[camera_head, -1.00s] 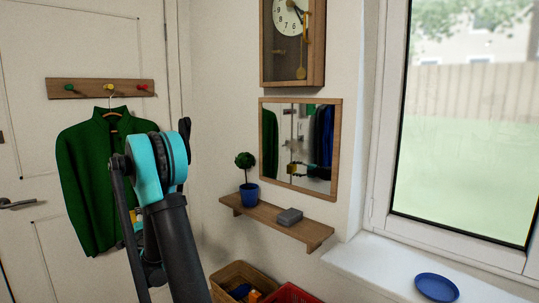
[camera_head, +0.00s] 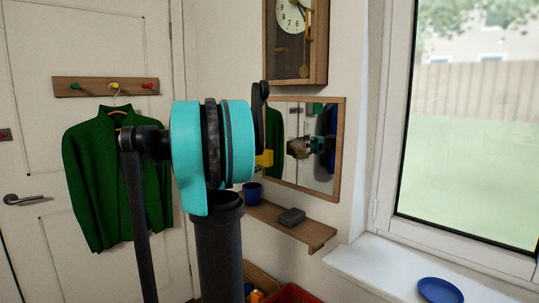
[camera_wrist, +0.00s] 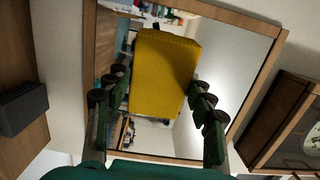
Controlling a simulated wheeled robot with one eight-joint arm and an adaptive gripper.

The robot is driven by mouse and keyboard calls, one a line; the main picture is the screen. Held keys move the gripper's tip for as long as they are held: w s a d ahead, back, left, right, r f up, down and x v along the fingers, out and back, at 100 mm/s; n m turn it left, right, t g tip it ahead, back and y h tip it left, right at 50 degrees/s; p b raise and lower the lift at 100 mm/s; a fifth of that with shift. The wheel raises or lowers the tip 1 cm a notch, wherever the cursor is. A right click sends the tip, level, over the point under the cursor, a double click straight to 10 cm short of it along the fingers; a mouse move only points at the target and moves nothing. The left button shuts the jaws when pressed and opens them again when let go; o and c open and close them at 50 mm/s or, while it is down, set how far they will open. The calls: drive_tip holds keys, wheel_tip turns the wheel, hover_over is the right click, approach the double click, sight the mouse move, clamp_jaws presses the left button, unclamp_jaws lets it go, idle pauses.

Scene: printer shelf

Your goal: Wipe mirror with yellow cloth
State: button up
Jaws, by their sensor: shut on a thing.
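The yellow cloth (camera_wrist: 164,72), a thick block-like piece, is held between the two fingers of my gripper (camera_wrist: 156,84) in the wrist view. Behind it is the wood-framed mirror (camera_wrist: 228,62). In the head view the mirror (camera_head: 322,176) hangs on the wall below the clock, and a small part of the yellow cloth (camera_head: 264,158) shows at its left edge. My arm hides most of my gripper there; its reflection shows in the glass. I cannot tell whether the cloth touches the mirror.
The pendulum clock (camera_head: 318,45) hangs just above. A green jacket (camera_head: 103,180) hangs at left. A blue plate (camera_head: 438,290) lies on the windowsill (camera_head: 385,268).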

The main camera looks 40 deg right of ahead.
sight(311, 153)
drive_tip(key=shift+s+d+r+m+g, duration=0.35)
drive_tip(key=shift+s+d, duration=0.35)
drive_tip(key=shift+d, duration=0.6)
drive_tip(key=shift+s+d+r+m+g, duration=0.1)
drive_tip(key=shift+s+d+r+g, duration=0.5)
drive_tip(key=shift+d, duration=0.65)
drive_tip(key=shift+s+d+r+m+g, duration=0.15)
drive_tip(key=shift+s+d+r+m, duration=0.15)
drive_tip(key=shift+s+d, duration=0.8)
drive_tip(key=shift+w+d, duration=0.15)
drive_tip(key=shift+d, duration=0.35)
drive_tip(key=shift+w+d, duration=0.15)
drive_tip(key=shift+d, duration=0.35)
drive_tip(key=shift+s, duration=1.9)
drive_tip(key=shift+s+d, duration=0.25)
drive_tip(key=shift+s, duration=1.55)
drive_tip(key=shift+s+d, duration=0.2)
drive_tip(key=shift+s, duration=1.6)
drive_tip(key=shift+d, duration=0.1)
drive_tip(key=shift+r, duration=0.1)
